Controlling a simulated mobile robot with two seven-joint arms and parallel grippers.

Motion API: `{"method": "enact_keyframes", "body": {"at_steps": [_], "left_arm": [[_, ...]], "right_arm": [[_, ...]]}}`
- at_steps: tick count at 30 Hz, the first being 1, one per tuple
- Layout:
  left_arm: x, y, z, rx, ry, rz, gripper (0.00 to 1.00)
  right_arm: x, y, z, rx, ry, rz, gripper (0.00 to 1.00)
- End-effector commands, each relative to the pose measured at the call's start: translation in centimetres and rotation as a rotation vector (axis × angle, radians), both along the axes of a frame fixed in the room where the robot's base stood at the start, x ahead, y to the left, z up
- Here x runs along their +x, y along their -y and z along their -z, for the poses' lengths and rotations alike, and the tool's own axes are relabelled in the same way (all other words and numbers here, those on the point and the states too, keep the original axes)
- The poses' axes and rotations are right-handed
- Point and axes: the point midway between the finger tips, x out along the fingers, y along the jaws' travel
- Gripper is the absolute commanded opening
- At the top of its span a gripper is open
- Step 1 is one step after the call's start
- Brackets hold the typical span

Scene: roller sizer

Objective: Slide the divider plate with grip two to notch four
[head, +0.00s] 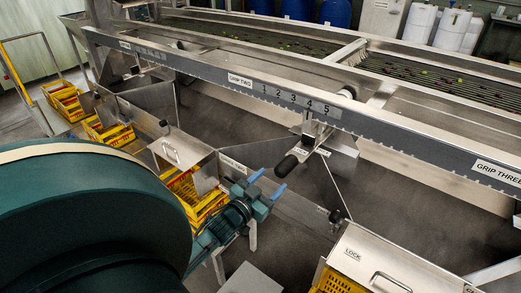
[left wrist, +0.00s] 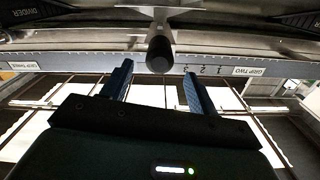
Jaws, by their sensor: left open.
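The GRIP TWO label (head: 240,80) and the scale plate (head: 296,100) numbered 1 to 5 are on the long front rail. A divider handle with a black grip (head: 287,166) hangs from a bracket below the rail, near 4 and 5; I cannot tell its exact notch. The divider plate (head: 343,164) shows below and behind it. My left gripper (head: 268,181) is open, its blue fingers just in front of the black grip. In the left wrist view, the black grip (left wrist: 159,54) appears between the fingers, beyond their tips, hiding the higher numbers. My right gripper is not in view.
The toothed rail (head: 420,145) runs on to the GRIP THREE label (head: 497,173). A LOCK-marked metal cover (head: 385,262) sits over a yellow crate at the front right. Yellow crates (head: 200,203) stand below on the left. Rollers with small fruit (head: 260,40) lie behind the rail.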

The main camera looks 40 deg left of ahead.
Motion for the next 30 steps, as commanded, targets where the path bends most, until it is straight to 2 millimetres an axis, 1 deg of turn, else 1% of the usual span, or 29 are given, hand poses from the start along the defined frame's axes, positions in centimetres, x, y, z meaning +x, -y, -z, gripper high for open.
{"method": "enact_keyframes", "body": {"at_steps": [1, 3, 6, 9, 27, 29, 30], "left_arm": [[-1.1, 0.1, 0.1, 0.000, -0.003, -0.001, 0.59], [-2.2, 0.3, 0.1, 0.000, -0.003, -0.001, 0.59], [-3.4, 0.4, 0.1, -0.001, -0.001, 0.000, 0.59], [-4.0, 0.4, 0.0, -0.001, 0.000, -0.001, 0.59], [-4.2, 0.5, 0.0, -0.001, 0.000, 0.000, 0.59], [-4.3, 0.9, 0.1, -0.004, -0.009, 0.003, 0.59], [-4.4, 1.6, 0.4, -0.010, -0.027, 0.010, 0.59]], "right_arm": [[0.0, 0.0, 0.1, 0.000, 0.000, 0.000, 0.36], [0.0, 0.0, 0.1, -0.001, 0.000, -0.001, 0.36], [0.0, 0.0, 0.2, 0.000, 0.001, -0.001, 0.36], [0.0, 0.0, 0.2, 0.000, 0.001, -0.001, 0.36], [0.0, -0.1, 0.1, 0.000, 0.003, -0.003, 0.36], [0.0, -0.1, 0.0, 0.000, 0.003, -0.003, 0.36], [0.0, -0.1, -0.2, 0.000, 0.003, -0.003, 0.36]]}}
